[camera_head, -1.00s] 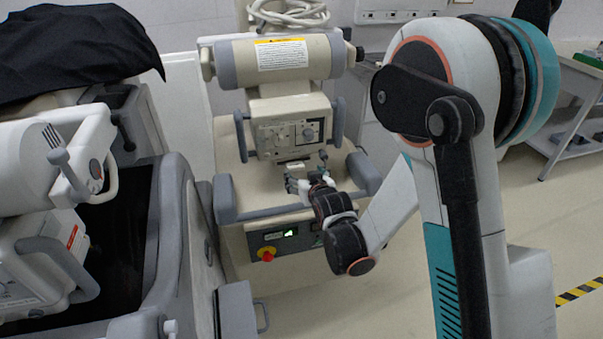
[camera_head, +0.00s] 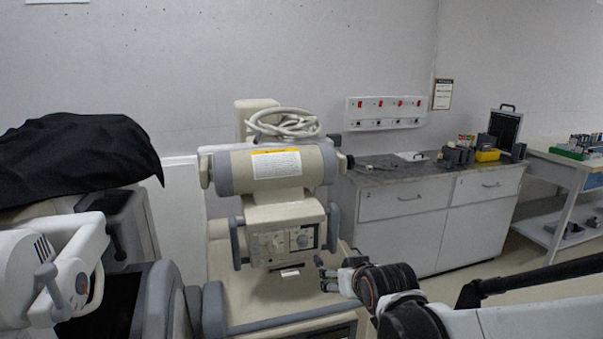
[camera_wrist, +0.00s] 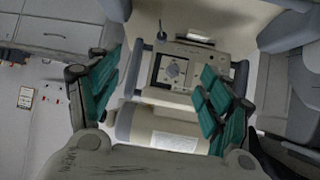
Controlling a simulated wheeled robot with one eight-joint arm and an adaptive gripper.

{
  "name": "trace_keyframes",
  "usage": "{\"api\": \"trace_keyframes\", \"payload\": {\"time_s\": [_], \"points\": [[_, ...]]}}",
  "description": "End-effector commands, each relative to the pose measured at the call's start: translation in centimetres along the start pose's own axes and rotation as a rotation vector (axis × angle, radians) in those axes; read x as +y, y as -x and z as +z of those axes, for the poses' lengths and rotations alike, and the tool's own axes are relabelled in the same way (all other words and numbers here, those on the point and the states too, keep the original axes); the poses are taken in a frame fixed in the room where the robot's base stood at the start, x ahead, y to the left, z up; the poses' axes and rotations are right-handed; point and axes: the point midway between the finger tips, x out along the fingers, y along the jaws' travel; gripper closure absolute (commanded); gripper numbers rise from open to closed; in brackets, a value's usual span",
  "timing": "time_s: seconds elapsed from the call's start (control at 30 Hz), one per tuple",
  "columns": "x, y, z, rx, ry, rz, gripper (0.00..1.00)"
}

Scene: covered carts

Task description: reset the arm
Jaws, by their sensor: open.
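My gripper (camera_head: 327,275) is at the lower middle of the head view, just in front of and to the right of the beige machine's (camera_head: 277,166) control panel. In the wrist view my gripper (camera_wrist: 160,95) has its teal-lined fingers spread wide apart, with nothing between them. The control panel (camera_wrist: 173,70) shows beyond the gap between the fingers, upside down. My arm reaches in from the lower right of the head view.
A grey machine (camera_head: 100,235) with a black cloth (camera_head: 75,155) stands at left. A counter with drawers (camera_head: 435,215) stands along the back wall, holding a yellow bin (camera_head: 487,155). A table (camera_head: 570,165) stands at far right. Floor shows between counter and arm.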

Motion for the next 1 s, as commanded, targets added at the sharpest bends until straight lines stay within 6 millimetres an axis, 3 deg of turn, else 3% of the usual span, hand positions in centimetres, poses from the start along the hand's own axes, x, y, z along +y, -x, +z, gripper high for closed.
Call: {"api": "trace_keyframes", "payload": {"time_s": [0.03,0.27,0.6,0.8,1.0], "points": [[0.7,1.6,0.3,-0.019,-0.006,0.009,0.27],[3.0,7.8,2.4,-0.104,-0.034,0.041,0.27],[5.2,16.4,7.6,-0.229,-0.079,0.083,0.27],[5.8,20.1,10.9,-0.290,-0.101,0.099,0.27],[5.9,21.6,12.5,-0.319,-0.112,0.106,0.27]]}}
